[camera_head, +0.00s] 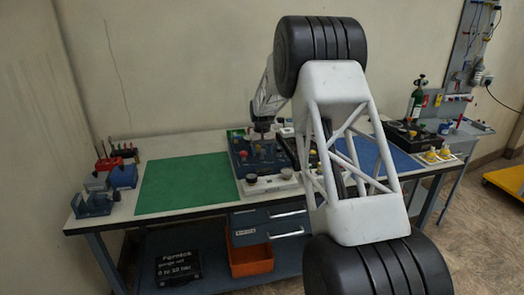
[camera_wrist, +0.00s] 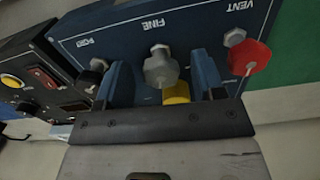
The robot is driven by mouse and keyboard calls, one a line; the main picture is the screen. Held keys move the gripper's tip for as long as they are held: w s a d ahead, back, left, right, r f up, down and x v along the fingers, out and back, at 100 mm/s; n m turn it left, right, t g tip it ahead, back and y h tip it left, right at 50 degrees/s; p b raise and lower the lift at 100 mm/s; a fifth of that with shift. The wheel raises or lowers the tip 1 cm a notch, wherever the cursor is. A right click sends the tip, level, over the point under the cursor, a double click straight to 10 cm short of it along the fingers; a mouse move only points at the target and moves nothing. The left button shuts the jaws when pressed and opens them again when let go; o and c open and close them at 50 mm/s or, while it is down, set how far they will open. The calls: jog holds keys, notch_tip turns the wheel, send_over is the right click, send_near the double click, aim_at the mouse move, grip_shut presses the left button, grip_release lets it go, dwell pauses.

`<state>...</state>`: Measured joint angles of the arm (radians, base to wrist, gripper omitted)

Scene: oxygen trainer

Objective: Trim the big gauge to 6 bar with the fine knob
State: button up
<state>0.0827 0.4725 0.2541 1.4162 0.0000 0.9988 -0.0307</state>
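In the wrist view, a dark blue panel (camera_wrist: 205,22) carries the labels FINE and VENT and a third label I cannot read clearly. The grey lobed fine knob (camera_wrist: 160,70) sits below the word FINE. My gripper (camera_wrist: 162,68) is open, with one blue finger on each side of this knob and visible gaps to both. Whether the fingertips reach around the knob in depth is unclear. In the head view, the panel (camera_head: 241,153) stands on the bench below my arm. I cannot make out the big gauge or its reading in either view.
A red vent knob (camera_wrist: 250,58) stands right of my right finger. A yellow part (camera_wrist: 176,93) shows between the fingers, below the fine knob. A black box with a yellow button (camera_wrist: 12,81) adjoins the panel at left. The green mat (camera_head: 185,183) is clear.

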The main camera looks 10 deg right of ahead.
aim_at(262, 151)
jog(key=shift+r, duration=0.15)
notch_tip(262, 151, up, 7)
jog(key=shift+r, duration=0.25)
dwell(0.4)
jog(key=shift+s+r, duration=0.1)
jog(key=shift+s+r, duration=0.15)
jog(key=shift+r, duration=0.05)
jog(key=s+a+r, duration=0.2)
jog(key=s+r, duration=0.3)
jog(key=s, duration=0.5)
jog(key=s+a+r+t, duration=0.1)
jog(key=s+r, duration=0.4)
jog(key=s, duration=0.6)
jog(key=s+a+r, duration=0.2)
jog(key=s+r, duration=0.3)
jog(key=s, duration=0.5)
jog(key=s+a+f, duration=0.1)
jog(key=s+f, duration=0.2)
jog(key=s, duration=1.4)
jog(key=s+a+f+t, duration=0.1)
jog(key=s+f, duration=0.2)
jog(key=s, duration=1.5)
jog(key=shift+s+a+f+t, duration=0.15)
jog(key=shift+a+f+t, duration=0.15)
